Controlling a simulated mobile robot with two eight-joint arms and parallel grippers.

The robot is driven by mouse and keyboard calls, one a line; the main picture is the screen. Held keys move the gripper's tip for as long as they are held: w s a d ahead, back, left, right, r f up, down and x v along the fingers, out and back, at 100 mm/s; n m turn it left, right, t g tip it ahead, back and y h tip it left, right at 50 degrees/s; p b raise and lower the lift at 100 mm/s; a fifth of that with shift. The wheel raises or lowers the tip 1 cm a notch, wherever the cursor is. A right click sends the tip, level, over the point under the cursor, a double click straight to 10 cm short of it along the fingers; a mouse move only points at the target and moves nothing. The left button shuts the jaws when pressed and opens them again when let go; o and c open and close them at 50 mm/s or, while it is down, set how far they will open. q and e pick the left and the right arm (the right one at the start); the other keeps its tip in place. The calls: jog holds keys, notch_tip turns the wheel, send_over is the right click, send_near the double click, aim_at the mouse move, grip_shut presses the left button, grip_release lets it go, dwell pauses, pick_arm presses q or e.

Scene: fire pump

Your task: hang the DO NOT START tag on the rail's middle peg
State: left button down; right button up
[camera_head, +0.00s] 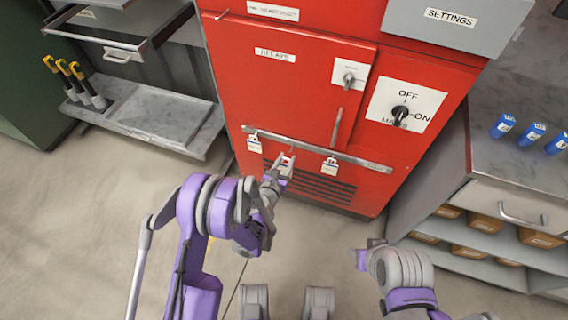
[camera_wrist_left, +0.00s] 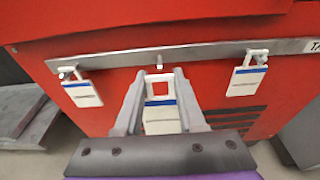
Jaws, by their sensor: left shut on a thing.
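My left gripper (camera_head: 285,162) is shut on a white tag with a blue band (camera_wrist_left: 160,118), in front of the red cabinet; its lettering is not legible. The steel rail (camera_head: 308,149) runs across the cabinet front. In the left wrist view, the middle peg (camera_wrist_left: 159,62) shows just above the held tag's loop, between the fingertips. I cannot tell whether loop and peg touch. Similar tags hang at the rail's left end (camera_wrist_left: 82,94) and right part (camera_wrist_left: 246,80). My right gripper (camera_head: 362,257) is low at the right, away from the rail; its fingers are unclear.
The red cabinet (camera_head: 290,85) has an OFF-ON switch (camera_head: 400,112) and a vertical handle (camera_head: 336,126). Dark vent slots lie below the rail. A grey shelf unit (camera_head: 165,110) stands left, and a grey bench with drawer and bins (camera_head: 505,195) stands right. The floor between is clear.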

pick_arm(q)
jog(key=shift+r+x, duration=0.15)
jog(key=shift+x, duration=1)
jog(key=shift+r+x, duration=0.15)
jog(key=shift+x, duration=1)
jog(key=shift+w+d+f, duration=0.15)
jog(key=shift+w+f, duration=0.1)
jog(key=shift+w, duration=0.4)
